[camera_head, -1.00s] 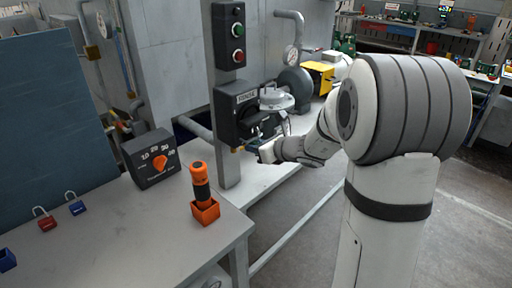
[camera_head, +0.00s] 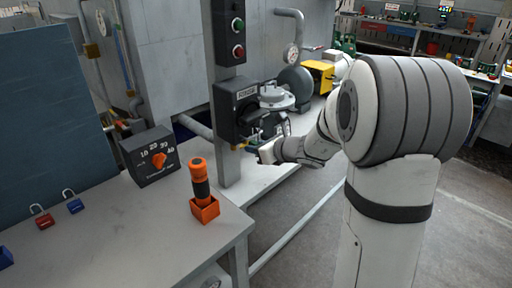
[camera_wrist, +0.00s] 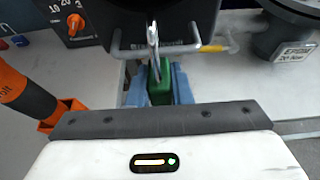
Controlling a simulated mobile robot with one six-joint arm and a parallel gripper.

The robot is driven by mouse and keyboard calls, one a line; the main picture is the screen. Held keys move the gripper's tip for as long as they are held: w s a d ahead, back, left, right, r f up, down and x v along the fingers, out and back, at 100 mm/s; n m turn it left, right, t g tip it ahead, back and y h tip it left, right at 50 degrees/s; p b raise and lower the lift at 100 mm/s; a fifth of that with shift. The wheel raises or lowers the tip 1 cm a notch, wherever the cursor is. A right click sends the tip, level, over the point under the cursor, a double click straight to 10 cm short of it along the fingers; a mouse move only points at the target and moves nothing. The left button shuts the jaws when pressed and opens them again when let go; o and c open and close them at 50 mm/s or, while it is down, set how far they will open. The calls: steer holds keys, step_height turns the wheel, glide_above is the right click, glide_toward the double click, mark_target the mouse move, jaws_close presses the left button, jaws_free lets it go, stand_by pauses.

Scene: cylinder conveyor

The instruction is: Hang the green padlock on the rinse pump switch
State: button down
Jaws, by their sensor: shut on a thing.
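The green padlock (camera_wrist: 159,86) is upright between the two blue fingertips of my gripper (camera_wrist: 159,88) in the wrist view. My gripper is shut on its body, with the silver shackle pointing up. The rinse pump switch is probably the black box (camera_head: 228,112) on the grey post; its dark underside also shows in the wrist view (camera_wrist: 170,14). The shackle overlaps a grey metal bar at the switch's lower edge. I cannot tell whether it passes through or stands in front. In the head view my gripper (camera_head: 256,150) is just below and right of the switch.
A red padlock (camera_head: 44,221) and a blue padlock (camera_head: 75,206) lie on the bench (camera_head: 130,235). A dial box (camera_head: 150,157) and an orange-handled tool in an orange holder (camera_head: 205,210) stand near the post. A yellow-tipped lever (camera_wrist: 212,48) sits right of the shackle.

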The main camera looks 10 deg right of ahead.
steer(key=shift+f+b, duration=0.6)
steer(key=shift+f, duration=0.1)
steer(key=shift+f, duration=0.15)
steer(key=c, duration=1.2)
jaws_free()
steer(key=shift+c, duration=0.2)
